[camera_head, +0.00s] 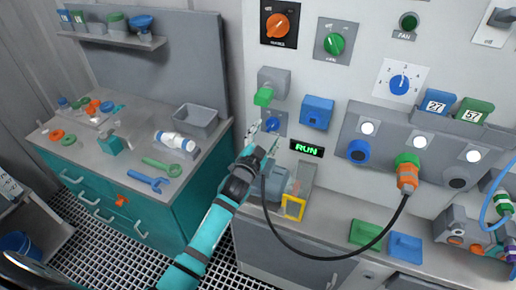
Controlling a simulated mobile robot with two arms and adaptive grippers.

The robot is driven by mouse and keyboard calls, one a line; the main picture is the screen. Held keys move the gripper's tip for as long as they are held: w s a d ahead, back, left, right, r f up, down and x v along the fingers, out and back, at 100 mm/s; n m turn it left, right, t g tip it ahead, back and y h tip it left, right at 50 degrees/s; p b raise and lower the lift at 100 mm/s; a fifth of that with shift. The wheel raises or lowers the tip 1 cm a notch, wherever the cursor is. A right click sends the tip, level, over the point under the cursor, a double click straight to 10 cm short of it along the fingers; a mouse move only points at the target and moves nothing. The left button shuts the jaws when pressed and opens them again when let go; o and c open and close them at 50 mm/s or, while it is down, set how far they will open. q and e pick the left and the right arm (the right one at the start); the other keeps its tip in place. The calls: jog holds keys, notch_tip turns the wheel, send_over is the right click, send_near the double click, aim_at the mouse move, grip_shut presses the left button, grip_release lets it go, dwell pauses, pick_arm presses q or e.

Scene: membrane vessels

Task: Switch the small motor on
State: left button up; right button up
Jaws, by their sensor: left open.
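My left gripper (264,136) is open in front of the white wall panel, with its fingers around or just in front of a small blue knob (271,124) on a grey plate. I cannot tell whether the fingers touch the knob. Right of it, a small black display (307,149) shows "RUN" in green letters. Below, on the grey ledge, a grey-blue machine that looks like the small motor (284,187) is partly hidden by my wrist. A yellow frame (293,207) stands at its right. My right gripper is not in view.
A green-handled lever (264,97) is just above the gripper and a blue box (317,112) to its right. A black cable (345,257) loops from near my wrist to an orange plug (407,176). A workbench (210,160) with tools stands at left.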

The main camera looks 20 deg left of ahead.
pick_arm(q)
jog(key=s, duration=0.9)
jog(key=shift+a, duration=0.15)
jog(key=s+a+f+n+g+y, duration=0.1)
jog(key=s+f+n+g, duration=0.1)
jog(key=s+f+g, duration=0.35)
jog(key=s+a+f+n+g, duration=0.1)
jog(key=s+f+n+g, duration=0.15)
jog(key=s, duration=0.55)
jog(key=s+d+f+g, duration=0.25)
jog(key=s+g, duration=0.45)
jog(key=s, duration=1)
notch_tip(320, 180, down, 29)
jog(key=s+b, duration=0.2)
jog(key=s+a+f+g+b, duration=0.2)
jog(key=s+a+f, duration=0.1)
jog(key=s+f, duration=1.3)
notch_tip(320, 180, down, 2)
jog(key=shift+a, duration=0.15)
